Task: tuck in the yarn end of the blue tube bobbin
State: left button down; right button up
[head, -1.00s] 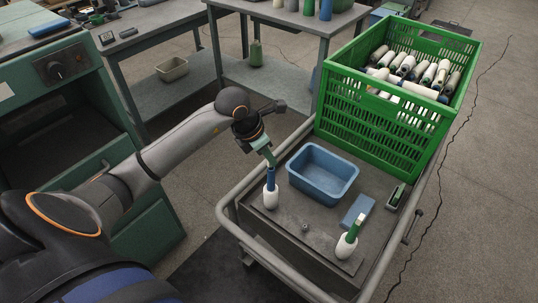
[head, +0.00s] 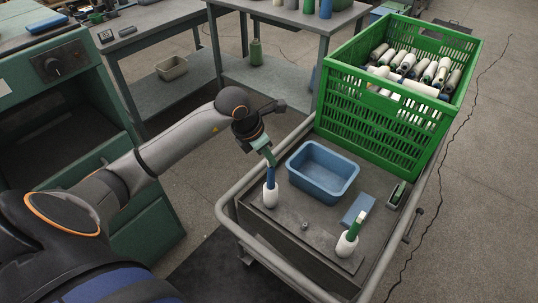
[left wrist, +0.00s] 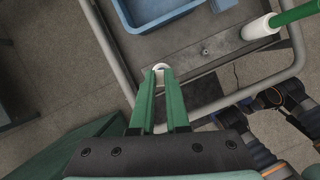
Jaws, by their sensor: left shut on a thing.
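The blue tube bobbin (head: 270,193) stands upright at the left front of the cart top, with white yarn around its lower part and bare blue tube above. My left gripper (head: 270,161) reaches down from above and is shut on the top of the blue tube. In the left wrist view, the green fingers (left wrist: 161,78) point at the bobbin's white yarn (left wrist: 162,67), and the blue tube is hidden between them. I cannot make out a loose yarn end in either view. My right gripper is not in view.
The cart (head: 285,222) has a raised pipe rail. On it are a blue bin (head: 322,194), a second bobbin with a green tube (head: 347,243), a blue block (head: 357,209), a small dark-green device (head: 397,194) and a green crate (head: 378,128) full of bobbins. The cart's front middle is mostly clear.

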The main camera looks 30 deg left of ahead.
pick_arm(q)
jog(key=shift+f, duration=0.1)
dwell(0.6)
jog(key=shift+c, duration=1.8)
grip_release()
jog(key=shift+r+p, duration=2.35)
jog(key=shift+r, duration=1.15)
